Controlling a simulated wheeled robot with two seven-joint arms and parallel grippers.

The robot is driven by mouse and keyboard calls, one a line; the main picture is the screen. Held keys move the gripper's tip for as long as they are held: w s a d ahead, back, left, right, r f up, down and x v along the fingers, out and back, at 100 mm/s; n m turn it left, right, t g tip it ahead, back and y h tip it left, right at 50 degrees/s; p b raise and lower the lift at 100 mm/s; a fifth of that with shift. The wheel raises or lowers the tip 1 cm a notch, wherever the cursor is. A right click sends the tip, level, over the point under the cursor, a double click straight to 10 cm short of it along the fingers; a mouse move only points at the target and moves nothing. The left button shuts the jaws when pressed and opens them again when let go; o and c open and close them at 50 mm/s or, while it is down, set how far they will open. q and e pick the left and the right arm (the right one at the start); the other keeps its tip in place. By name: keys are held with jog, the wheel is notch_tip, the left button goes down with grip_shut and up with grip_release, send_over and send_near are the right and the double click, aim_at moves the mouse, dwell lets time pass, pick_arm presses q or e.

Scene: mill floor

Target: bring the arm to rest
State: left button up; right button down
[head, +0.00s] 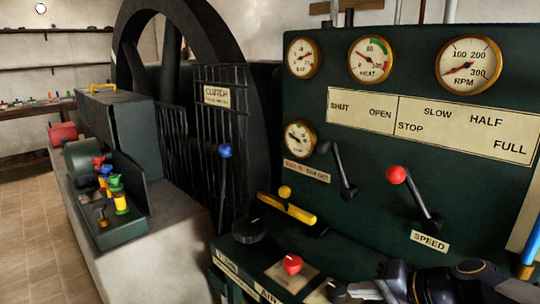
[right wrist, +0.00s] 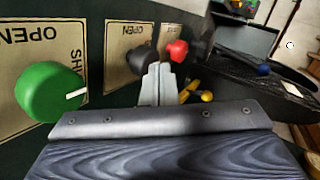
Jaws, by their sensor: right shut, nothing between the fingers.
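My right gripper (head: 352,290) comes in at the bottom right of the head view. It is low in front of the green control panel, with its fingers pointing left toward a dark knob (head: 334,291). In the right wrist view its fingers (right wrist: 157,84) are closed together and hold nothing. The dark knob (right wrist: 143,60) shows just beyond the fingertips; I cannot tell whether they touch it. My left gripper is in neither view.
The red-balled speed lever (head: 397,175) and a black lever (head: 341,172) stick out above. A red knob (head: 292,264) and a yellow handle (head: 287,208) lie to the left. A green knob (right wrist: 50,92) is near the wrist. A blue-topped lever (head: 224,152) stands by the flywheel.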

jog(key=s+d+f+n+g+h, duration=0.1)
jog(key=s+f+n+h, duration=0.15)
jog(key=s, duration=0.85)
jog(key=s+d+f+n+h, duration=0.1)
jog(key=s+f+h, duration=0.25)
jog(key=s, duration=0.75)
notch_tip(320, 180, up, 16)
jog(key=p, duration=1.6)
jog(key=shift+w+g+y, duration=0.3)
jog(key=shift+w, duration=0.15)
jog(key=shift+d, duration=0.1)
